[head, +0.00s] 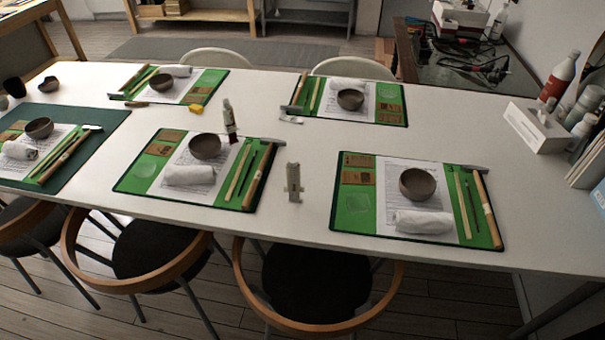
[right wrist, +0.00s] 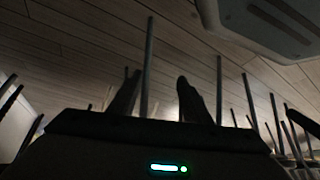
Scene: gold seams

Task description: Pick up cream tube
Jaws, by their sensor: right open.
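Neither gripper shows in the head view, so neither is seen near the tube.
Green mats (head: 351,222) hold bowls, rolled white cloths, sticks and hammers on both sides of the tube. A small dark bottle (head: 230,122) stands behind it. Chairs (head: 310,285) line the table's front edge. A tissue box (head: 537,128) and bottles stand at the right.

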